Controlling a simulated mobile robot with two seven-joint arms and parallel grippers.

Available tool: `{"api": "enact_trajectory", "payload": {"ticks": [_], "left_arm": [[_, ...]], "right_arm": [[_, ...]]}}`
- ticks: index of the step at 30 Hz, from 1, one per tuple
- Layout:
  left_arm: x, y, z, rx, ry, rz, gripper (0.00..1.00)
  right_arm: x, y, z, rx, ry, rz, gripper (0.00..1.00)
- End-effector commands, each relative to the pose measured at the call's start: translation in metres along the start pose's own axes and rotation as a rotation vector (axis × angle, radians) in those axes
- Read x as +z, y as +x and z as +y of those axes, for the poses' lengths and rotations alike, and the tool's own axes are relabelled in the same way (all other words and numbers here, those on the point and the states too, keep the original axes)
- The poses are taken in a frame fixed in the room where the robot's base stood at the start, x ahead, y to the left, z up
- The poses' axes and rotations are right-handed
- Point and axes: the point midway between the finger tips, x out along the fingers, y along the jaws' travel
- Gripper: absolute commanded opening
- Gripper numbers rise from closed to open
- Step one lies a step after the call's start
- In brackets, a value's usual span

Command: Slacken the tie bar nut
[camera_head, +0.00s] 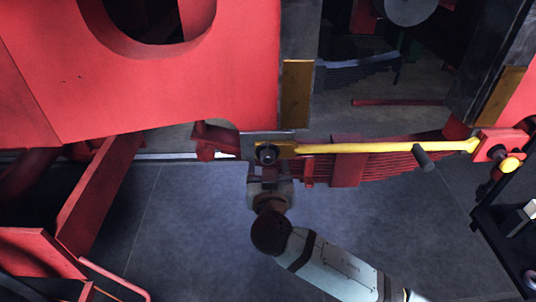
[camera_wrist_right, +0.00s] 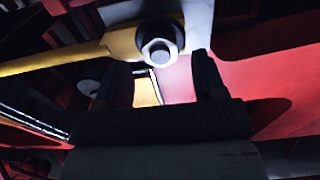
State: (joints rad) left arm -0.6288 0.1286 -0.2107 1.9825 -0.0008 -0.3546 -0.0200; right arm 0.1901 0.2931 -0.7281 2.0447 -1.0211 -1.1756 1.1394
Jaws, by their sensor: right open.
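The tie bar nut (camera_head: 267,154) is a hex nut on a bolt at the left end of the yellow tie bar (camera_head: 380,148). In the right wrist view the nut (camera_wrist_right: 158,50) is pale metal with a round washer behind it, between a yellow plate and a grey one. My right gripper (camera_head: 268,174) is just below the nut in the head view. In the wrist view its two dark fingers (camera_wrist_right: 162,75) are apart, one on each lower side of the nut, with nothing gripped. Whether a finger touches the nut cannot be told. My left gripper is not in view.
A large red frame plate (camera_head: 160,90) stands above left. A red leaf spring (camera_head: 385,166) lies just below the bar, and a dark cylinder (camera_head: 423,158) sticks out there. A red bracket (camera_head: 492,146) holds the bar's right end. A dark shelf (camera_head: 490,232) stands at the right edge.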

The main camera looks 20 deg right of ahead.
Motion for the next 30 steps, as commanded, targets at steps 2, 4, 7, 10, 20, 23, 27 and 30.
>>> {"api": "enact_trajectory", "payload": {"ticks": [2,4,7,10,20,23,27,30], "left_arm": [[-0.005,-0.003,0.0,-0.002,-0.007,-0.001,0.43],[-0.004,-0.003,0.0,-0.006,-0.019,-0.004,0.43],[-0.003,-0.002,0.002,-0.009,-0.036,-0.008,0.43],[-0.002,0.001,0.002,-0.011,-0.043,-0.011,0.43],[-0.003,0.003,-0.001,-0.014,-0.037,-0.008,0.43],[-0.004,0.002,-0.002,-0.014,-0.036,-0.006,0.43],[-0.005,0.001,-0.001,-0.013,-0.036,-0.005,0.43],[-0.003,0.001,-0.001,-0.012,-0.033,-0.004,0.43]], "right_arm": [[-0.003,0.012,0.0,0.0,-0.004,0.001,0.64],[-0.002,0.019,0.0,0.0,-0.002,0.002,0.64],[0.0,0.025,0.0,0.0,-0.002,0.0,0.64],[0.001,0.027,0.0,-0.001,-0.001,-0.001,0.64],[0.001,0.027,0.0,-0.001,0.0,-0.001,0.39],[0.001,0.027,0.0,-0.001,-0.001,-0.001,0.16],[0.001,0.027,0.0,-0.001,-0.002,-0.001,0.14],[0.002,0.027,0.0,-0.001,-0.01,-0.001,0.14]]}}
